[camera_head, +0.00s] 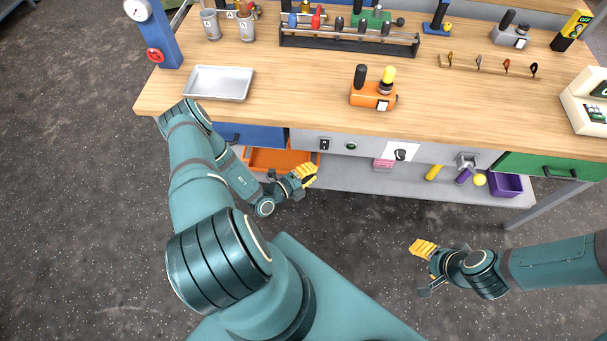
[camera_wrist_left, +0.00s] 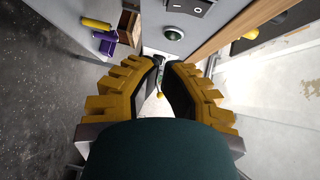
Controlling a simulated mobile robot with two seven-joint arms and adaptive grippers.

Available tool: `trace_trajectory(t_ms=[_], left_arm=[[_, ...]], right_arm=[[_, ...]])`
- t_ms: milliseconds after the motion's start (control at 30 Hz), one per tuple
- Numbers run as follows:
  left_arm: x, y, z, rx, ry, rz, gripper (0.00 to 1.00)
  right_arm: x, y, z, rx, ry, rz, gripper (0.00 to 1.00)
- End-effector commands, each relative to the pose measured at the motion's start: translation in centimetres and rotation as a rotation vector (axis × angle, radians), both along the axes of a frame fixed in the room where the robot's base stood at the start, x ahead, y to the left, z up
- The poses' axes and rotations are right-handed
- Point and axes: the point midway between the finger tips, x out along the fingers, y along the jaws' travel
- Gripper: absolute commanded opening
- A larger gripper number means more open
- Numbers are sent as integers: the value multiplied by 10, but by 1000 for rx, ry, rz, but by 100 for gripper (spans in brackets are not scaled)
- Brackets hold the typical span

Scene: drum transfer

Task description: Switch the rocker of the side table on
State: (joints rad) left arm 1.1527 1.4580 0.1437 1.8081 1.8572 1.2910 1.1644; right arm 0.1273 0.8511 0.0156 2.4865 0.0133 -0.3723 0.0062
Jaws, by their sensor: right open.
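The rocker (camera_head: 325,144) is a small black switch on the grey front panel (camera_head: 305,138) below the wooden top. It also shows at the top edge of the left wrist view (camera_wrist_left: 188,6), with white marks; which side is pressed in is unclear. My left gripper (camera_head: 309,174) is below and slightly left of the rocker, apart from it. Its yellow fingers come together with nothing between them; they fill the middle of the left wrist view (camera_wrist_left: 165,68). My right gripper (camera_head: 421,268) is open and empty over the floor, in front of the table.
A green button (camera_head: 351,146) is just right of the rocker. A black knob on a white plate (camera_head: 400,152) is further right. An orange bin (camera_head: 270,160) and a purple bin (camera_head: 506,185) sit on the lower shelf (camera_head: 380,183). The floor before the table is clear.

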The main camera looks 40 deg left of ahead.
Motion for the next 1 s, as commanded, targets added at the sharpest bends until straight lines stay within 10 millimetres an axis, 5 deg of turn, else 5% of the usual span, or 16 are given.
trace_trajectory(t_ms=[233,400,1000], left_arm=[[47,-12,-5,1,-2,-2,0],[67,2,-8,4,-3,-1,0],[79,10,-10,2,-4,0,0]], right_arm=[[-1,0,-2,0,2,2,57],[-2,0,-5,1,4,3,57],[-2,0,-7,2,6,4,57]])
